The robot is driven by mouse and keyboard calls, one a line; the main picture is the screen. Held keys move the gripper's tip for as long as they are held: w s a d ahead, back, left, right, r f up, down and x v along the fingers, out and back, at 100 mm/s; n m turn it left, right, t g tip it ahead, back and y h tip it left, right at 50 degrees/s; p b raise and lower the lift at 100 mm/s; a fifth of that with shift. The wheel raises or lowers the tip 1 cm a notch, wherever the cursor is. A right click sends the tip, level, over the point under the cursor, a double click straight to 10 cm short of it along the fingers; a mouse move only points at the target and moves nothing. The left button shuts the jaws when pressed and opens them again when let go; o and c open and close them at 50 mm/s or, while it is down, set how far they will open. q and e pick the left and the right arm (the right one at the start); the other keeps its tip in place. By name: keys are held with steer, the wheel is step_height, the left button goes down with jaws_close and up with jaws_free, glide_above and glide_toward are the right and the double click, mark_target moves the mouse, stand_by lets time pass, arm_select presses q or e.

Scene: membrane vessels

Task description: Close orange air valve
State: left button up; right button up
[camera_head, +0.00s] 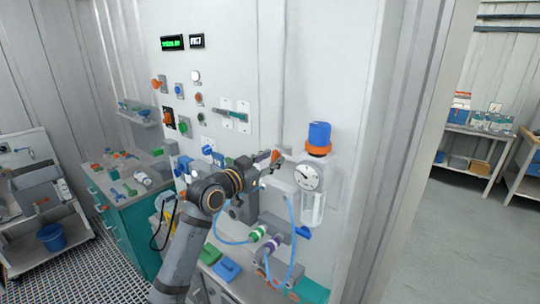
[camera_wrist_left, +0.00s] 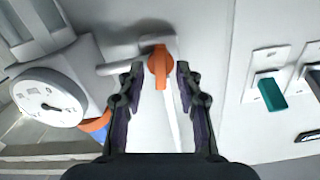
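The orange air valve (camera_wrist_left: 159,66) is an orange handle on a pale pipe fitting at the wall panel. In the left wrist view its handle points down the picture, between my left gripper's fingers. My left gripper (camera_wrist_left: 160,78) is open, with one finger on each side of the handle and a visible gap to both. In the head view the orange handle (camera_head: 276,155) shows just past the fingers of my left gripper (camera_head: 262,160), left of the gauge. My right gripper is in neither view.
A round gauge (camera_head: 309,177) with a blue-and-orange knob (camera_head: 319,138) above it is to the right of the valve. Teal and grey levers (camera_wrist_left: 270,93) stick out nearby. Blue hoses (camera_head: 291,228) hang below. A teal cabinet (camera_head: 128,225) stands at left. The floor at right is clear.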

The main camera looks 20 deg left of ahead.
arm_select(q)
jaws_close()
stand_by(0.5)
steer(key=shift+f+m+b, duration=0.15)
steer(key=shift+m+b, duration=0.75)
steer(key=shift+b, duration=0.05)
steer(key=m+b, duration=0.2)
steer(key=shift+m, duration=0.3)
steer(key=shift+d+f+m+b, duration=0.1)
steer(key=shift+m+b, duration=1.2)
steer(key=shift+m, duration=1.5)
steer(key=shift+d+f+m+b, duration=0.1)
steer(key=shift+m+b, duration=1.2)
steer(key=shift+m, duration=1.8)
